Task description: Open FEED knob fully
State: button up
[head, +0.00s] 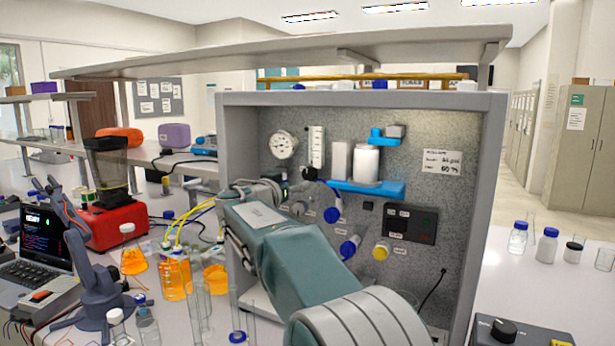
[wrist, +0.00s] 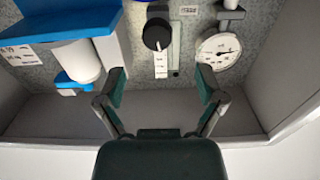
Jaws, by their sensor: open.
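A black round knob (wrist: 157,35) with a pale pointer mark sits on the grey speckled panel, beside a white scale strip, in the wrist view. A small label (wrist: 188,10) near it is upside down and too small to read surely, so I cannot confirm that this is FEED. The black knob also shows in the head view (head: 309,173), under the white flow tube. My gripper (wrist: 160,88) is open and empty. Its two fingers stand apart, and the knob appears beyond their tips, not between them. In the head view my arm hides part of the panel's left side.
A round gauge (wrist: 219,50) is close to one finger in the wrist view. A blue shelf (head: 366,189) carries white cylinders. The panel's grey side wall (head: 238,135) bounds the left.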

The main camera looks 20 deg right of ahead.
aim_at(308, 177)
jog(key=x, duration=0.8)
jog(key=shift+s+d+f, duration=0.1)
jog(key=shift+s+d, duration=0.05)
jog(key=shift+w+d, duration=0.2)
jog(key=shift+w, duration=0.1)
jog(key=c, duration=1.2)
